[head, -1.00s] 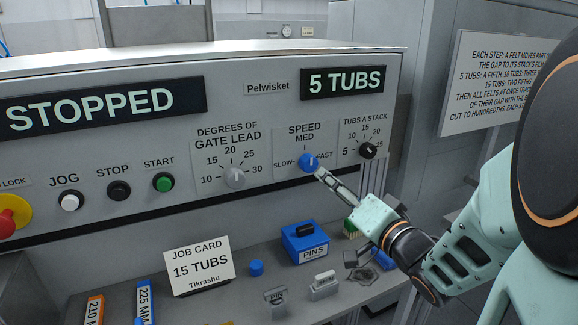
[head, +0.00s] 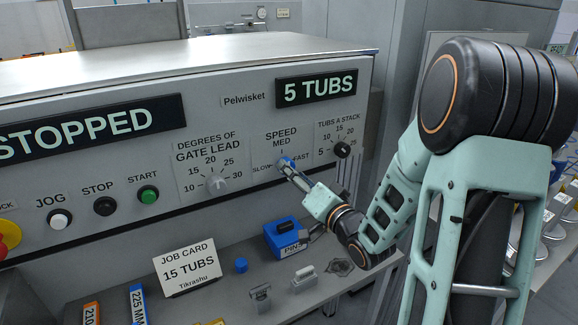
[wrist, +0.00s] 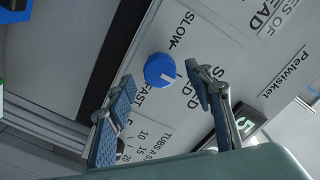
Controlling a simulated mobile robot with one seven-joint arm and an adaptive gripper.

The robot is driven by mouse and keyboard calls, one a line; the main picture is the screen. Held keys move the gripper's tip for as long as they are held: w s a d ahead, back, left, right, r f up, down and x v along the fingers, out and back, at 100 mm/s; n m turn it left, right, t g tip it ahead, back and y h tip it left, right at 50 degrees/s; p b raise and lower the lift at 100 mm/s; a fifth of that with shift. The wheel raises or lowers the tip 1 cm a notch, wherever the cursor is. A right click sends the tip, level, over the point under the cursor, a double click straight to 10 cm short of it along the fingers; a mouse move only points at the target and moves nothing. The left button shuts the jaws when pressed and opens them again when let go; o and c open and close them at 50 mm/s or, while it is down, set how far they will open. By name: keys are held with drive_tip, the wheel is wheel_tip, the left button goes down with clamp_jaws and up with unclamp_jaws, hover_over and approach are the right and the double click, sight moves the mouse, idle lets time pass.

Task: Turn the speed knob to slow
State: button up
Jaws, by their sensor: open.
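The blue speed knob (head: 286,161) is on the sloped panel under the words SPEED and MED, with SLOW to its left and FAST to its right. In the wrist view the knob (wrist: 159,70) has a white mark that points roughly toward MED, away from SLOW. My gripper (head: 291,170) is at the knob, reaching in from the lower right and partly covering it. In the wrist view my gripper (wrist: 160,76) is open, with one finger on each side of the knob and visible gaps. The fingertips' depth against the knob is hard to tell.
The gate lead knob (head: 216,184) is to the left and the black tubs-a-stack knob (head: 342,149) close on the right. The STOPPED display (head: 90,128) is lit. Below, the shelf holds a job card (head: 187,268), a blue pins box (head: 285,240) and small metal parts.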

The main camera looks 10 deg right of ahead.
drive_tip(key=shift+x, duration=1.45)
drive_tip(key=c, duration=1.2)
drive_tip(key=shift+o, duration=0.2)
drive_tip(key=shift+b, duration=0.35)
drive_tip(key=shift+n+b, duration=8.9)
drive_tip(key=shift+b, duration=0.4)
drive_tip(key=shift+r, duration=0.15)
